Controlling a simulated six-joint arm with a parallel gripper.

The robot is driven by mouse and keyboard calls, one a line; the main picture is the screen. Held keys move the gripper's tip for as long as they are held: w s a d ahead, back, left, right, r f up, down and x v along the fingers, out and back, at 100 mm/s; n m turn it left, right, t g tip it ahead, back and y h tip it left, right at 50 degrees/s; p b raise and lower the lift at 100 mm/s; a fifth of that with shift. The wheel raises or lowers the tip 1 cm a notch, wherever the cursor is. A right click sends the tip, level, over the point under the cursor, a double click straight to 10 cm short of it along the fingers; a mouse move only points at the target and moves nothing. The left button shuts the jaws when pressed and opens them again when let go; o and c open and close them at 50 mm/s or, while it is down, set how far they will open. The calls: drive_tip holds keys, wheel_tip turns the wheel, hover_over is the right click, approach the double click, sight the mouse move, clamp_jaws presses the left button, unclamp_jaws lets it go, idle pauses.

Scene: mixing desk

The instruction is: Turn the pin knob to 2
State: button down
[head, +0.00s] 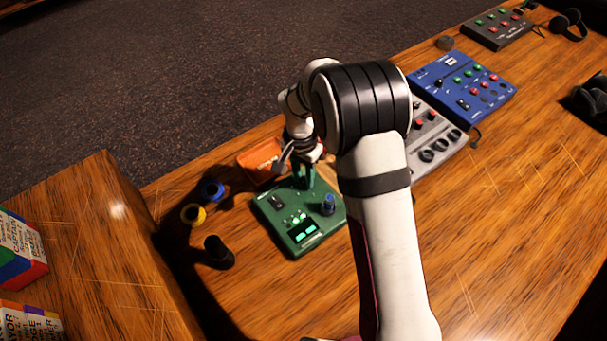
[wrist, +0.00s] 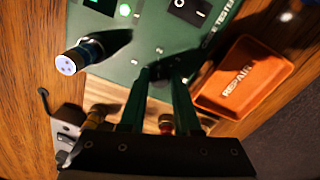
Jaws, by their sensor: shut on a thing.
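The green tester box (head: 300,238) lies on the wooden desk with lit green displays and a row of green lights. It fills the upper middle of the wrist view (wrist: 150,25), with a black rocker switch (wrist: 190,10). My gripper (wrist: 165,75) comes down onto the box's far end in the head view (head: 305,178). Its two dark green fingers close on a small dark part, seemingly the pin knob (wrist: 176,67). The fingers and shadow hide most of it, so its pointer and setting cannot be read.
An orange REPAIR tray (wrist: 240,80) sits close beside the box. Blue (head: 212,190), yellow (head: 193,213) and black (head: 218,252) pieces stand to its left. A grey mixer (head: 432,135) and a blue mixer (head: 465,85) lie to the right. Front-right desk is clear.

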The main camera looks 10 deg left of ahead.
sight(301, 179)
drive_tip(key=c, duration=0.6)
unclamp_jaws()
drive_tip(key=r, duration=1.5)
drive_tip(key=shift+w+a+r, duration=0.15)
drive_tip(key=shift+a+r, duration=0.2)
drive_tip(key=shift+r, duration=0.05)
